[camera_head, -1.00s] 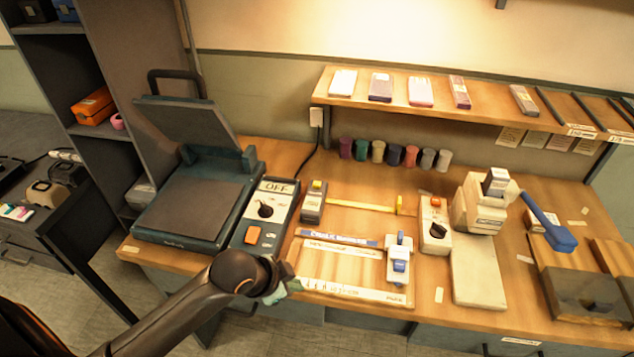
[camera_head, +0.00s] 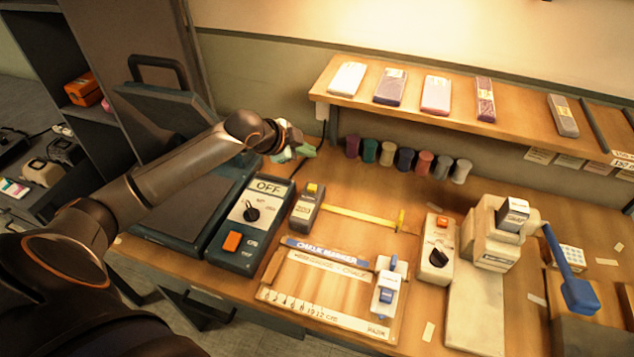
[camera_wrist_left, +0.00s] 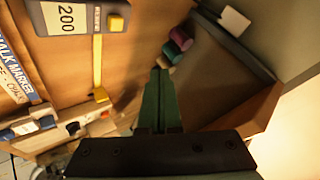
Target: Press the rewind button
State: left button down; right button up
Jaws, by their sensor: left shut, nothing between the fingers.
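A grey tape measure (camera_head: 307,209) lies on the bench with a yellow button (camera_head: 313,189) at its far end; no "rewind" label is readable. Its yellow tape (camera_head: 355,217) runs out to the right. In the left wrist view the tape measure (camera_wrist_left: 75,17), marked 200, is at the top left, with its yellow button (camera_wrist_left: 115,23) at its right end. My left gripper (camera_head: 303,152) is shut and empty above the back of the bench, behind the tape measure and apart from it. Its green fingers (camera_wrist_left: 160,75) are together in the wrist view. My right gripper is out of view.
A control box (camera_head: 252,227) marked OFF and a heat press (camera_head: 165,243) stand left of the tape measure. A marking board (camera_head: 330,306) lies in front. Several coloured spools (camera_head: 388,152) line the back beneath a shelf (camera_head: 450,105). A beige switch box (camera_head: 436,262) is to the right.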

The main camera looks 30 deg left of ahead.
pick_arm(q)
jog(key=shift+s, duration=0.15)
send_over(308, 188)
notch_tip(308, 188, down, 7)
jog(key=shift+s+f+b, duration=0.1)
jog(key=shift+b, duration=0.3)
jog(key=shift+f+b, duration=0.4)
jog(key=shift+f, duration=0.4)
jog(key=shift+f, duration=0.2)
dwell(1.2)
jog(key=shift+f, duration=0.25)
